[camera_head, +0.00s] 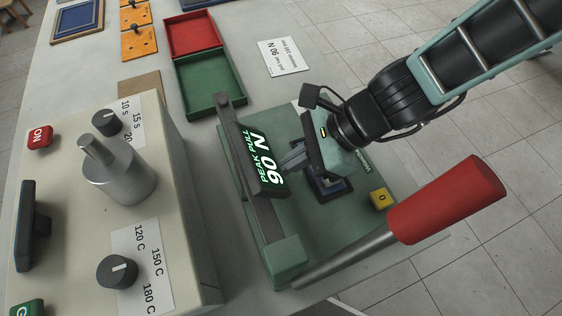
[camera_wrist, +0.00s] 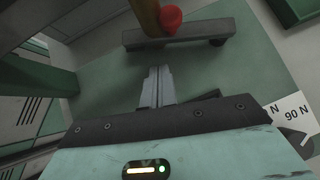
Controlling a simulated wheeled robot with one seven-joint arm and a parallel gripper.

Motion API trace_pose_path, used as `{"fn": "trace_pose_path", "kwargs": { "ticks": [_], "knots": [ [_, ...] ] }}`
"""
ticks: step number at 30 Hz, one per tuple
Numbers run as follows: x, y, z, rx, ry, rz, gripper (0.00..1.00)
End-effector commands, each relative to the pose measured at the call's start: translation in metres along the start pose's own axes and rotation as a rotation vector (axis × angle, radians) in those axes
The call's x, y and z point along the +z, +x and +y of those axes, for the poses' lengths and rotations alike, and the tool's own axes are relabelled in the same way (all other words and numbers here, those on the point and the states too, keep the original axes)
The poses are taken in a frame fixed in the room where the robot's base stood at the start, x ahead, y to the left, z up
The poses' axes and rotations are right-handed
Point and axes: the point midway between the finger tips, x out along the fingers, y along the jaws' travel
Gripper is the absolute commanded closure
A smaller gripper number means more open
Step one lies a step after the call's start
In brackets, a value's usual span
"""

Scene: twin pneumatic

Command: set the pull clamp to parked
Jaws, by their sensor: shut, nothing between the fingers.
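The pull tester has a green base (camera_head: 345,235) and a dark upright display (camera_head: 258,160) reading "PEAK PULL 90 N". A long grey lever with a red grip (camera_head: 447,199) rises from its near end toward the right. I cannot tell for sure which part is the pull clamp. My gripper (camera_head: 287,160) is above the base, close to the display, with its fingers together and empty. In the wrist view my fingers (camera_wrist: 155,80) point toward a grey bar (camera_wrist: 180,36), apart from it in the picture. A red round-ended part (camera_wrist: 170,18) shows by this bar, beside a brownish post.
A beige control box (camera_head: 185,210) with knobs stands at left. Red (camera_head: 192,34) and green (camera_head: 211,82) trays and a white card (camera_head: 282,57) lie behind.

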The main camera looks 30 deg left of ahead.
Motion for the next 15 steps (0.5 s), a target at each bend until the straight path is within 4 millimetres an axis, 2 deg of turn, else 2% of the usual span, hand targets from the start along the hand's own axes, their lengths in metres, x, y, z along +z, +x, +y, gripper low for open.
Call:
{"fn": "trace_pose_path", "kwargs": {
  "ticks": [2, 9, 15],
  "knots": [
    [-0.005, -0.014, -0.004, -0.003, 0.0, 0.0, 1.0],
    [-0.005, -0.067, 0.001, -0.005, -0.002, 0.002, 1.0],
    [-0.005, -0.096, 0.004, -0.003, 0.0, 0.001, 1.0]
  ]
}}
